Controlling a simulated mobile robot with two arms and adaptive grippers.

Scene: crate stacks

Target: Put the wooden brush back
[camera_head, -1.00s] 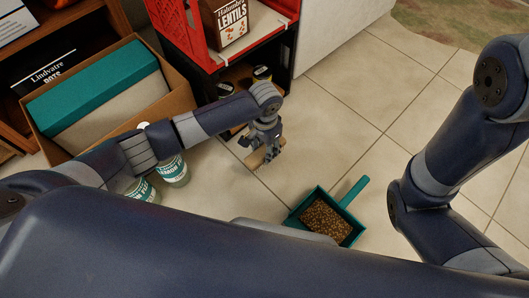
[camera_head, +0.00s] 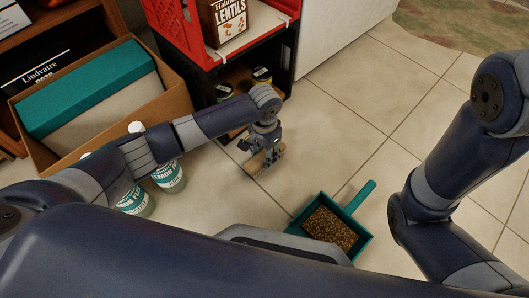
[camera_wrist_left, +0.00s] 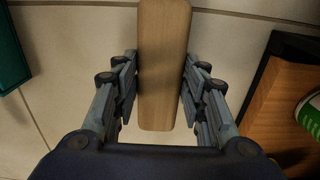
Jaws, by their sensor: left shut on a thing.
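The wooden brush (camera_head: 257,163) is a pale wood block in my left gripper (camera_head: 265,150), held over the tiled floor in the head view. In the left wrist view the brush (camera_wrist_left: 163,65) runs lengthwise between the two fingers of the left gripper (camera_wrist_left: 160,90), which are shut on its sides. Its bristles are hidden in both views. My right arm shows at the right of the head view, but its gripper is out of sight.
A teal dustpan (camera_head: 362,197) with brown grains lies on the floor to the right. Bottles (camera_head: 168,178) stand beside a cardboard box (camera_head: 185,100) at left. A red crate (camera_head: 172,30) sits on a dark crate (camera_head: 291,68) with jars inside. Floor tiles (camera_head: 350,110) at right are clear.

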